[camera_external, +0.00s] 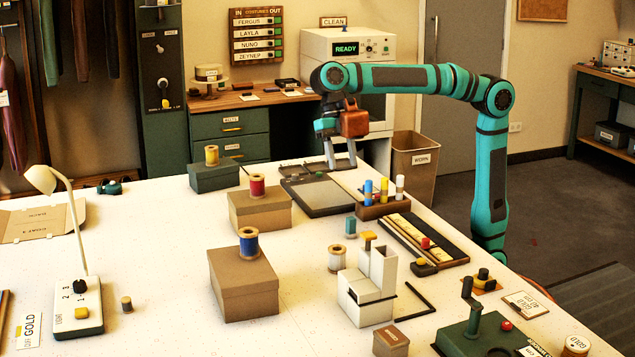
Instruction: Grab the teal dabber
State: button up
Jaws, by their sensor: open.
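A small teal cylinder (351,228) with a paler top stands upright on the white table, in front of the dark wooden rack; it looks like the teal dabber. The rack (385,212) holds a blue dabber (368,191), a yellow one (383,191) and a white one (400,188), all upright. My gripper (341,163) is open, fingers pointing down, with nothing seen between them. It is above the far part of the table, behind the rack and the teal cylinder and apart from both.
A flat grey pad in a dark frame (318,194) lies left of the rack. Spools stand on boxes (244,284) further left. A white spool (336,258) and a white block stand (364,305) are close in front of the teal cylinder. A long dark tray (427,240) lies to its right.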

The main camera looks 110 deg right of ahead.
send_near(351, 232)
jog(key=shift+s+a+f, duration=0.1)
jog(key=shift+s+f, duration=0.2)
jog(key=shift+f, duration=0.25)
jog(key=shift+s+a+f, duration=0.1)
jog(key=shift+s+f, duration=0.2)
jog(key=shift+f, duration=0.3)
jog(key=shift+w+x, duration=0.15)
jog(key=shift+x, duration=1.2)
jog(key=shift+w+x, duration=0.15)
jog(key=shift+x, duration=1.2)
jog(key=shift+c, duration=0.4)
jog(key=c, duration=0.8)
